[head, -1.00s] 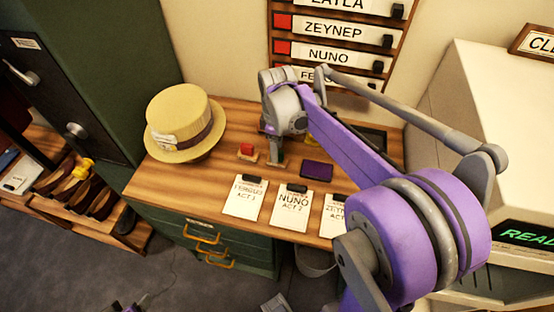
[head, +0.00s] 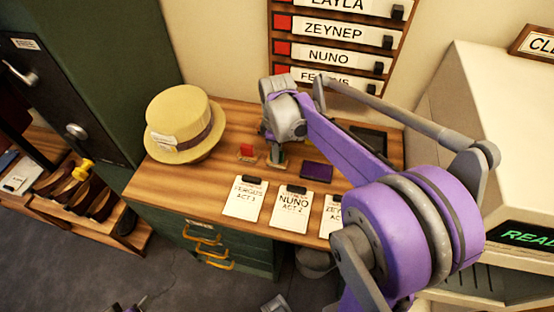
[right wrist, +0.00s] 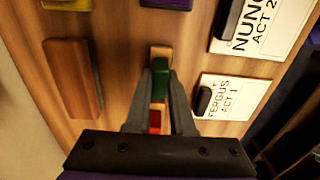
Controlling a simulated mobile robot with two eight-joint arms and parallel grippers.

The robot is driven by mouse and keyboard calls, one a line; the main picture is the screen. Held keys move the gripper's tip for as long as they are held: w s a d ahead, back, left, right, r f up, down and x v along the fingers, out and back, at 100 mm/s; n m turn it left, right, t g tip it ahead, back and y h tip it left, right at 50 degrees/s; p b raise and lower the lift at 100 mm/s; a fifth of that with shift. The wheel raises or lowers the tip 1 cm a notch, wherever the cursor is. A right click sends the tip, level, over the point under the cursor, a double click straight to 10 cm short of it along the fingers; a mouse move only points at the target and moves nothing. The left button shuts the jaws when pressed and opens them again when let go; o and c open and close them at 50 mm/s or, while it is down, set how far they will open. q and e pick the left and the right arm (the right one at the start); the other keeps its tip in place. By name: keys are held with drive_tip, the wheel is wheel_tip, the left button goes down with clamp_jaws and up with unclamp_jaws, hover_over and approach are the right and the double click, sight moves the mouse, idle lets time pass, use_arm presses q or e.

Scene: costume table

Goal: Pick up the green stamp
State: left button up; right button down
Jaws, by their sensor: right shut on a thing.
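The green stamp (right wrist: 160,78) is between the fingertips of my right gripper (right wrist: 160,88) in the right wrist view, and the fingers are shut on it. In the head view, my right gripper (head: 274,150) points down at the desk top, and the green stamp (head: 277,160) shows only as a small patch below it. A pale wooden piece shows at the stamp's foot. I cannot tell whether the stamp touches the desk. My left gripper is not clearly in view.
A red stamp (head: 246,151) stands close to the left of the gripper. A purple ink pad (head: 317,171) and several name cards, including the Nuno card (head: 292,202), lie nearby. A straw hat (head: 182,125) is at the left. The desk's front left (head: 170,185) is clear.

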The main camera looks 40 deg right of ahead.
wheel_tip(320, 180, up, 10)
drive_tip(key=shift+p, duration=0.4)
drive_tip(key=c, duration=1.3)
unclamp_jaws()
clamp_jaws()
use_arm(q)
wheel_tip(320, 180, up, 7)
drive_tip(key=w+p, duration=0.3)
drive_tip(key=p, duration=0.2)
use_arm(e)
drive_tip(key=s+d+f, duration=0.1)
drive_tip(key=s+d, duration=0.6)
drive_tip(key=s, duration=0.2)
use_arm(q)
drive_tip(key=shift+s+f+b, duration=0.4)
drive_tip(key=shift+f+b, duration=0.25)
drive_tip(key=shift+f, duration=0.15)
drive_tip(key=shift+s+f+b, duration=0.4)
drive_tip(key=shift+f+b, duration=0.25)
drive_tip(key=shift+f, duration=0.1)
drive_tip(key=shift+s+f+b, duration=0.4)
drive_tip(key=shift+f+b, duration=0.25)
drive_tip(key=shift+f, duration=0.15)
use_arm(e)
drive_tip(key=shift+s+d+f, duration=0.15)
drive_tip(key=shift+f, duration=1.5)
drive_tip(key=shift+s+d+f, duration=0.1)
drive_tip(key=shift+f, duration=1.5)
